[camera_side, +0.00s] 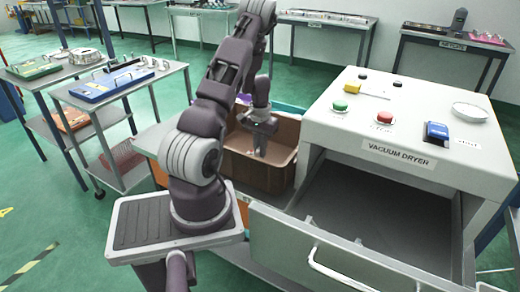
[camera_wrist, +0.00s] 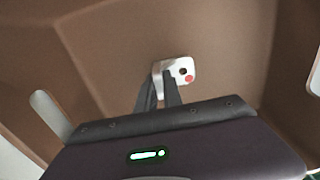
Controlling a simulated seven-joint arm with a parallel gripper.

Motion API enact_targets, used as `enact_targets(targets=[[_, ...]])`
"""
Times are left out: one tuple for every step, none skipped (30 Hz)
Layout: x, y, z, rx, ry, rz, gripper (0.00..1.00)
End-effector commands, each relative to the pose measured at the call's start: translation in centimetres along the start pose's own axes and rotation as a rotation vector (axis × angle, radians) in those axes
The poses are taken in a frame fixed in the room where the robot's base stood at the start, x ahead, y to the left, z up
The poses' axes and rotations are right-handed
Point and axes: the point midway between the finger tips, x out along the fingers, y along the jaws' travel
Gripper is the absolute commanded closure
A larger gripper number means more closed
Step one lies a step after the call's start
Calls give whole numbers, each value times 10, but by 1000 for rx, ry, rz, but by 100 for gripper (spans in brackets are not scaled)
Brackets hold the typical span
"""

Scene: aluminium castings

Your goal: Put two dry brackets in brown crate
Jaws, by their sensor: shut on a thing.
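The brown crate (camera_side: 255,176) stands left of the vacuum dryer in the side view. Its brown inner walls and floor (camera_wrist: 235,35) fill most of the wrist view. My gripper (camera_side: 260,152) reaches down inside the crate, and its two dark fingers (camera_wrist: 161,88) show in the wrist view. The fingers are shut on a small silvery bracket (camera_wrist: 182,70) with a dark hole and a red dot on its face. The fingers hide part of the bracket. I cannot tell whether it touches the crate floor. No other bracket is clearly visible in the crate.
The vacuum dryer (camera_side: 402,160) stands close on the right with its drawer (camera_side: 370,215) pulled out; the visible drawer floor looks bare. A cart with a blue tray (camera_side: 108,86) and metal parts stands left. Crate walls surround my gripper.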

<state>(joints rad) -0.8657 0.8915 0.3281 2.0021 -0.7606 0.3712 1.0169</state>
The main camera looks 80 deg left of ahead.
Motion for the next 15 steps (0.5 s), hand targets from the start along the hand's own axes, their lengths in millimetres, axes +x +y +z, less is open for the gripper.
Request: enact_targets(targets=[[2, 0, 0, 0, -1, 1, 100], [1, 0, 0, 0, 0, 0, 84], [1, 0, 0, 0, 0, 0, 76], [1, 0, 0, 0, 0, 0, 70], [1, 0, 0, 0, 0, 0, 68], [1, 0, 0, 0, 0, 0, 68], [1, 0, 0, 0, 0, 0, 68], [1, 0, 0, 0, 0, 0, 68], [1, 0, 0, 0, 0, 0, 68], [1, 0, 0, 0, 0, 0, 68], [1, 0, 0, 0, 0, 0, 68], [1, 0, 0, 0, 0, 0, 68], [0, 0, 0, 0, 0, 0, 68], [-1, 0, 0, 0, 0, 0, 68], [-5, 0, 0, 0, 1, 0, 68]])
